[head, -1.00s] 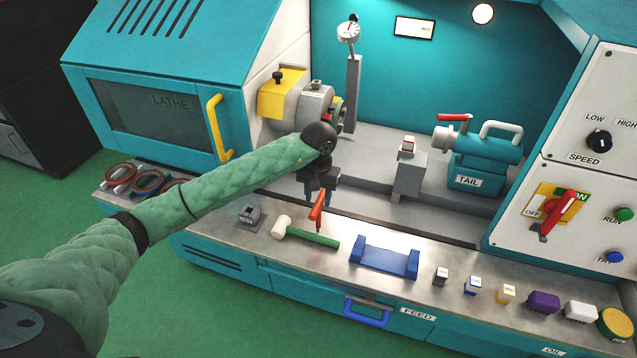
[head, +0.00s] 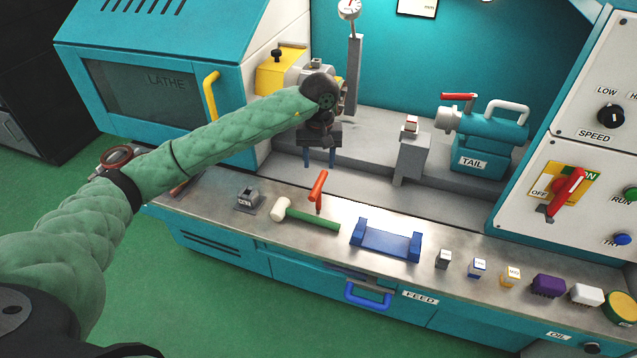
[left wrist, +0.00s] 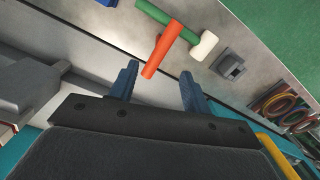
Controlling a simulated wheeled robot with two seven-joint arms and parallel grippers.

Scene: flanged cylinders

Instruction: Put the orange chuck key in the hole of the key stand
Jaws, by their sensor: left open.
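The orange chuck key (head: 318,188) is at the front ledge by the green mallet handle, its crossbar raised above a short stem. In the left wrist view the key (left wrist: 163,48) overlaps the mallet handle, beyond my fingertips. My left gripper (head: 319,160) is open and empty, above and behind the key, fingers pointing down; both fingers show in the left wrist view (left wrist: 159,72). A small grey block (head: 247,196) with a label, apparently the key stand, sits left of the mallet; it shows in the left wrist view (left wrist: 230,66). Its hole is not clear. My right gripper is out of view.
The mallet (head: 310,220) lies beside the key. A blue cradle (head: 386,241) and several small blocks stand to the right on the ledge. Coloured rings (left wrist: 285,105) lie left of the stand. The lathe tailstock (head: 485,135) and a dial gauge post (head: 353,80) rise behind.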

